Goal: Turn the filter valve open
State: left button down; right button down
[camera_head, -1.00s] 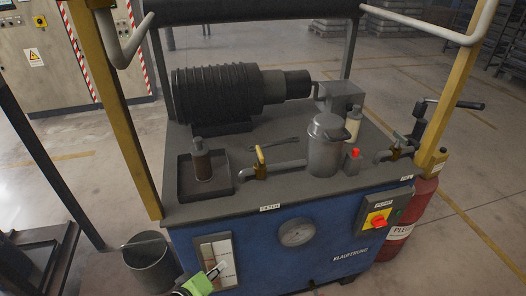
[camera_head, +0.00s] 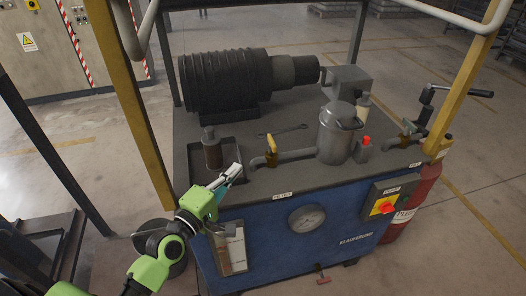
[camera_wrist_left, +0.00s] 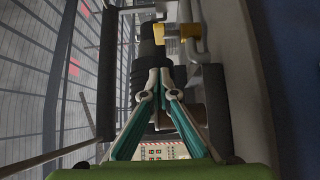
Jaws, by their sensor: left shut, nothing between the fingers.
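The filter valve (camera_head: 271,152) has a yellow handle and sits on a grey pipe at the front left of the machine top, above the "FILTER" label (camera_head: 283,194). Its handle stands roughly upright across the pipe. My left gripper (camera_head: 237,171) is shut and empty, at the front edge of the top, a little left of and nearer than the valve. My right gripper is not in view.
A square tray with a brown cylinder (camera_head: 212,150) lies left of the valve. A yellow post (camera_head: 142,110) rises at the left.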

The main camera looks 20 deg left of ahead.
pick_arm(q)
jog(key=p, duration=0.1)
send_near(271, 145)
jog(key=w+a, duration=0.3)
jog(key=w, duration=0.1)
jog(key=w+d, duration=0.1)
jog(key=d+p, duration=0.1)
jog(key=d, duration=0.1)
jog(key=shift+w, duration=0.35)
jog(key=shift+w+d+f, duration=0.15)
jog(key=shift+w+d, duration=0.1)
jog(key=shift+d, duration=0.15)
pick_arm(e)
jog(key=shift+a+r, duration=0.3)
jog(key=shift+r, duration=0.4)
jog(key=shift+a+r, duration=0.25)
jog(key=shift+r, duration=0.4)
pick_arm(q)
jog(key=shift+d, duration=0.1)
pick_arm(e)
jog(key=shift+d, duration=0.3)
